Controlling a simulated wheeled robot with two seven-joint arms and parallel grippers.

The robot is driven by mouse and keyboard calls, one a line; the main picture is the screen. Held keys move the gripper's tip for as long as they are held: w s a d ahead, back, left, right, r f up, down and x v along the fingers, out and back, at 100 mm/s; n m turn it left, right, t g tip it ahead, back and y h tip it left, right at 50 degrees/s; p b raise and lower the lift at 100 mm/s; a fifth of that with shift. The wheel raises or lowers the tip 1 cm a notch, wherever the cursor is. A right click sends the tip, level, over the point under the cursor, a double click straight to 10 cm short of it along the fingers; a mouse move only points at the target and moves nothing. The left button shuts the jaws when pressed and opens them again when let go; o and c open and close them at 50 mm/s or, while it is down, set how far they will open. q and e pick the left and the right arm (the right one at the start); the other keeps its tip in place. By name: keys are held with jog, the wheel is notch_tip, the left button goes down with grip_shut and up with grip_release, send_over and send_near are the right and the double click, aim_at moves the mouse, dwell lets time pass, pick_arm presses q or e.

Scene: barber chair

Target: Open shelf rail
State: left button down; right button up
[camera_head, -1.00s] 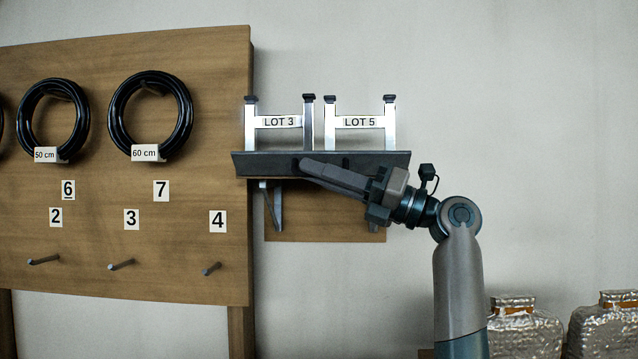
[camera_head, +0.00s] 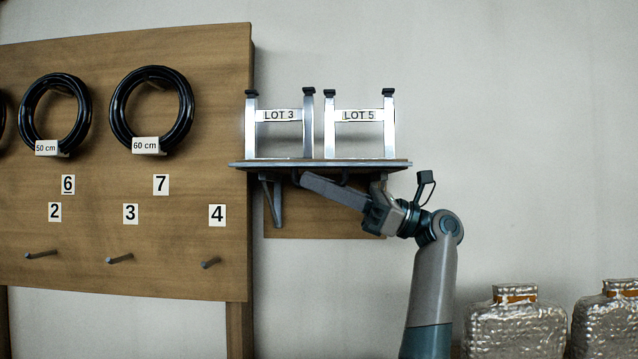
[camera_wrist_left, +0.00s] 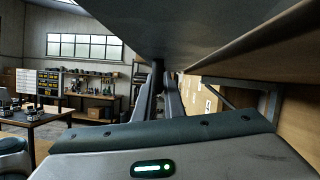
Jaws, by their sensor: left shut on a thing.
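The shelf rail (camera_head: 300,163) is a long dark panel along the front of the wall shelf, seen almost edge-on in the head view. In the left wrist view its broad grey face (camera_wrist_left: 185,25) slopes overhead. My left gripper (camera_head: 303,179) lies just under the rail, with its long fingers pointing left. In the left wrist view the gripper (camera_wrist_left: 163,72) is shut on a small dark handle (camera_wrist_left: 157,66) below the panel. The exact contact is hard to see. My right gripper is in neither view.
Metal stands labelled LOT 3 (camera_head: 280,116) and LOT 5 (camera_head: 360,116) stand upright on the shelf. A bracket (camera_head: 276,205) supports it. A wooden board (camera_head: 200,260) with black coils and pegs is at left. Silver wrapped containers (camera_head: 515,325) are at lower right.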

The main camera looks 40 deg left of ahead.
pick_arm(q)
jog(key=shift+f+n, duration=0.1)
jog(key=shift+n, duration=0.4)
jog(key=c, duration=1.8)
grip_release()
jog(key=shift+c, duration=0.2)
jog(key=shift+m, duration=0.3)
